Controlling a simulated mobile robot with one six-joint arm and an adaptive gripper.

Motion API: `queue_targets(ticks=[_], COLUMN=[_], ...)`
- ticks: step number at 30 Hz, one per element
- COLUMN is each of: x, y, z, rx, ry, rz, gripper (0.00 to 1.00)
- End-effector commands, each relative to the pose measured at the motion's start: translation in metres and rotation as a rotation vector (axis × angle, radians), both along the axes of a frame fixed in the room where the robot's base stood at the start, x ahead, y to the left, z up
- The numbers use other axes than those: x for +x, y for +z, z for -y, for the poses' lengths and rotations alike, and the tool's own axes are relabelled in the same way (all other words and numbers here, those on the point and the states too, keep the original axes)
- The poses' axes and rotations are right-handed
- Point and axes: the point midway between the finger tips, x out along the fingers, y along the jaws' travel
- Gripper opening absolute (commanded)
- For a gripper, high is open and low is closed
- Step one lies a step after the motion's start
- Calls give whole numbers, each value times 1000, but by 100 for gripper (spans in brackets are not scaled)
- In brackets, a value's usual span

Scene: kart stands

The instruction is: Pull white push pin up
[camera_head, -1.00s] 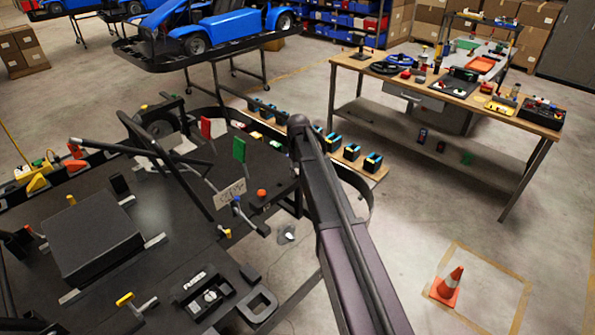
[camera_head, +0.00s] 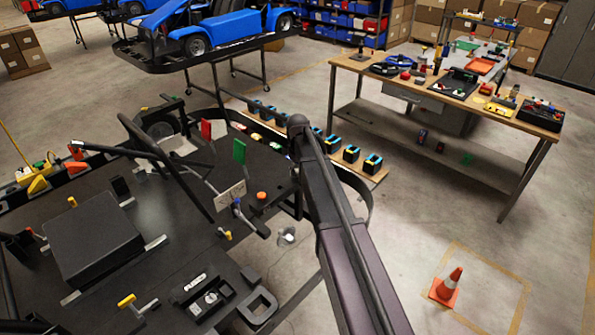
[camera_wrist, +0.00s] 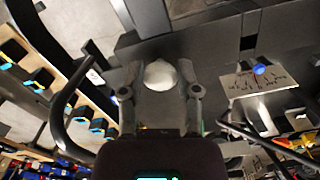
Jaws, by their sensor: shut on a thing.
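In the wrist view, the white push pin (camera_wrist: 160,75) shows as a rounded white knob between the fingertips of my gripper (camera_wrist: 160,95). The gripper is shut on it, with a grey finger on each side. The pin's lower part and its seat are hidden, so I cannot tell how far it is raised. In the head view my arm crosses the middle, and I cannot make out the gripper clearly. A small pale shape shows low beside the kart's edge there, too unclear to name.
The black kart platform (camera_head: 110,270) carries bent bars, pedals and coloured knobs. A metal plate with a blue knob (camera_wrist: 260,70) is right of the gripper in the wrist view. A wooden workbench (camera_head: 345,62) stands at the back right. An orange cone (camera_head: 447,285) stands on open floor.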

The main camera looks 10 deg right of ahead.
Motion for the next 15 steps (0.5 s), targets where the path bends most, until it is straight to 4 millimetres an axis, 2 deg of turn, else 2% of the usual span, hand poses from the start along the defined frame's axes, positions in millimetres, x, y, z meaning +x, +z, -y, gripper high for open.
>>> queue_targets(ticks=[1, 3, 5, 15], x=[0, 0, 0, 0], y=[1, 0, 0, 0], z=[0, 0, 0, 0], rx=[0, 0, 0, 0], ry=[0, 0, 0, 0], rz=[0, 0, 0, 0], gripper=[45, 66, 82, 82])
